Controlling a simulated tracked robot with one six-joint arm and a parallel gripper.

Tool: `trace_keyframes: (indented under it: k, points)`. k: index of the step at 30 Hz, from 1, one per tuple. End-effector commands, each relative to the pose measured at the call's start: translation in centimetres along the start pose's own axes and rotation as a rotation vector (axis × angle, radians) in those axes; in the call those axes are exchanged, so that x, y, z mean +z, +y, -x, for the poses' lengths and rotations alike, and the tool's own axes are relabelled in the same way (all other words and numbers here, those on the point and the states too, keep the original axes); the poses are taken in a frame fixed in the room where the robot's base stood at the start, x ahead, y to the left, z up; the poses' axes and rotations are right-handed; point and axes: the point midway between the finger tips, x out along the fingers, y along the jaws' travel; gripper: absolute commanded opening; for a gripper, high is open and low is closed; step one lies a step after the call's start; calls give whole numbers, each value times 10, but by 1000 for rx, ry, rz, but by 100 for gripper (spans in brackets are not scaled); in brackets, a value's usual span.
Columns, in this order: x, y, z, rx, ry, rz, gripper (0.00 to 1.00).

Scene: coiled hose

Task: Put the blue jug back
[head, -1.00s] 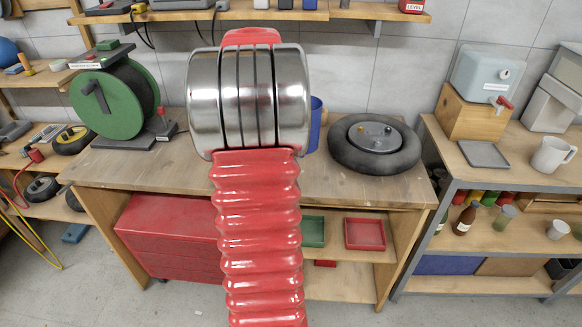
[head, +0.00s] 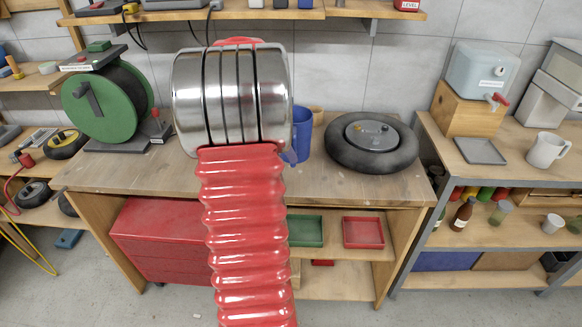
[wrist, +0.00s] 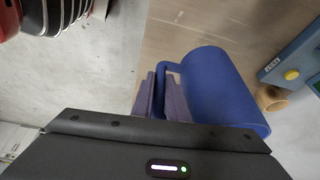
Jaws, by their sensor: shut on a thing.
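The blue jug (head: 303,128) shows in the head view just right of my arm's metal end, which hides its left part. It is over the wooden bench (head: 150,178); I cannot tell whether it touches the top. In the wrist view the jug (wrist: 218,88) lies across the picture with its handle towards the left. My gripper (wrist: 168,92) is shut on the jug's handle, its dark fingers on either side of it.
A tan round thing (wrist: 270,98) is close beside the jug, partly hidden. A black tyre (head: 372,143) lies to its right on the bench and a green hose reel (head: 98,105) stands at the left. A mug (head: 546,149) is on the right shelf.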

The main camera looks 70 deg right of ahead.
Motion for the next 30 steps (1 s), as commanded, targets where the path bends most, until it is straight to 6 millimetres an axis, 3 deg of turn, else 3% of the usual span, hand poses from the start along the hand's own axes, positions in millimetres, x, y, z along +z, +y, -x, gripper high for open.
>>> trace_keyframes:
  k: [5,17,25,30]
  points:
    - [7,0,-17,-1,1,0,0]
    - [8,0,-22,-2,0,-2,0]
    - [19,1,-49,0,0,-2,0]
    - [21,1,-54,-2,0,-3,0]
